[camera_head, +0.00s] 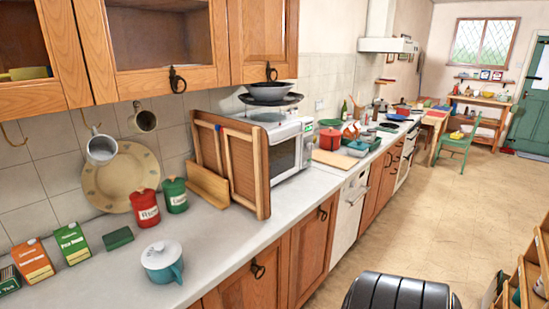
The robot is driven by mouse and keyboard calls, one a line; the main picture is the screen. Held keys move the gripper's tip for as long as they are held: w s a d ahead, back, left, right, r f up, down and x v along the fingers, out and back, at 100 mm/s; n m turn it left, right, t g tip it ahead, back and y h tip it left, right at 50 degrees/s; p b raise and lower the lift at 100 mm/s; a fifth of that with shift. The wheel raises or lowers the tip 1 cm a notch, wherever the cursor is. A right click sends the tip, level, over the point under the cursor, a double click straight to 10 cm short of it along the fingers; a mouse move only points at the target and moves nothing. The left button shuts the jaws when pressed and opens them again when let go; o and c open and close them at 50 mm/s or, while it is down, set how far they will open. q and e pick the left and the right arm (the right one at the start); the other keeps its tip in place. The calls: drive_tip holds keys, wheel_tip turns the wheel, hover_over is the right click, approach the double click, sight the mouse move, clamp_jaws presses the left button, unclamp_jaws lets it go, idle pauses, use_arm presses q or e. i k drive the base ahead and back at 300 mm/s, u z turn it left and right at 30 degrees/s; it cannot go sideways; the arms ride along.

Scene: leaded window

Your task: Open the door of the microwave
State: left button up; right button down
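The control panel (308,143) is at the door's far right side. A wooden folding frame (241,165) stands upright just left of the microwave and hides its left side and part of the front's near edge. Dark pans (270,92) are on or over its top. Neither of my grippers is in view.
The grey counter (225,240) runs along the left wall. A cutting board (337,159) and red pot (330,139) lie beyond the microwave. The tan floor (430,200) is mostly clear.

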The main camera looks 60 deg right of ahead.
sight(285, 156)
drive_tip(key=z, duration=1.85)
drive_tip(key=k, duration=0.65)
drive_tip(key=z, duration=0.7)
drive_tip(key=i, duration=0.7)
drive_tip(key=z, duration=1)
drive_tip(key=i, duration=0.8)
drive_tip(key=u, duration=0.4)
drive_tip(key=i, duration=0.95)
drive_tip(key=u, duration=0.75)
